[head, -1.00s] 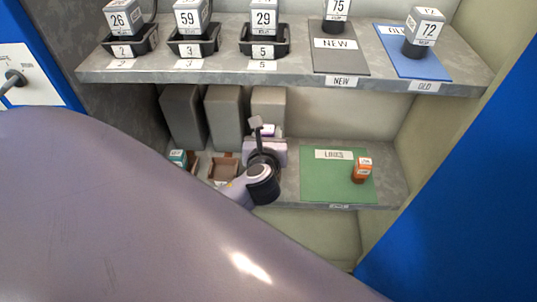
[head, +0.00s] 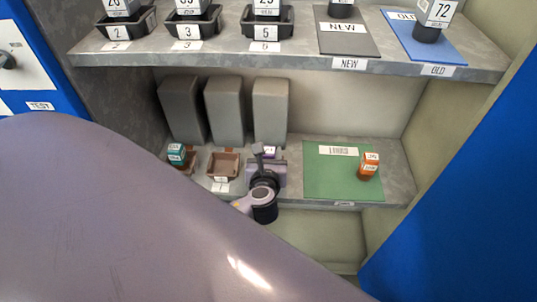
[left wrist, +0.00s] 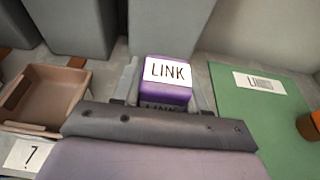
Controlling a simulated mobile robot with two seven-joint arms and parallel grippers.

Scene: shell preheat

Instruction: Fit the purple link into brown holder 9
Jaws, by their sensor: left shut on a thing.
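The purple link (left wrist: 167,80), a block with a white LINK label, is held upright in my left gripper (left wrist: 165,95) in the left wrist view. In the head view only a little of the link (head: 270,151) shows behind my left gripper (head: 267,165). The gripper is low over the lower shelf, right of the empty brown holder 7 (left wrist: 45,95), which also shows in the head view (head: 223,165). Brown holder 9 is not visible; the gripper and link cover the shelf there. I cannot tell whether the link touches a holder. My right gripper is not in view.
A teal-topped block (head: 176,153) is by another brown holder (head: 190,163) at left. A green mat (head: 340,185) with an orange block (head: 369,164) lies right. Several grey boxes (head: 224,110) stand behind. The upper shelf (head: 290,58) overhangs with black holders.

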